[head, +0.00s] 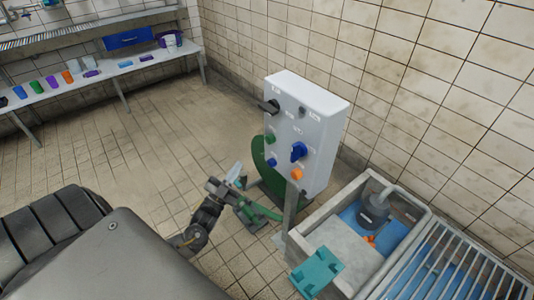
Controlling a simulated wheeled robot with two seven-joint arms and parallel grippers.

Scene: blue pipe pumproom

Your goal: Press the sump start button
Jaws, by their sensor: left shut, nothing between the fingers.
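A white control box (305,135) stands on a post in the middle of the head view. Its front carries a black lever switch (268,106), a green button (270,139), a small blue button (271,162), a larger blue knob (298,151) and an orange button (296,174). The labels are too small to read, so I cannot tell which one is the sump start. My left gripper (238,178) is shut and empty, below and left of the box front, apart from the buttons. My right gripper is out of view.
A basin (300,245) with a dark pump (374,212) and blue water stands right of the post, beside a metal grating (450,265). A teal bracket (316,270) is at its front. A bench (110,72) with several coloured items lines the back left.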

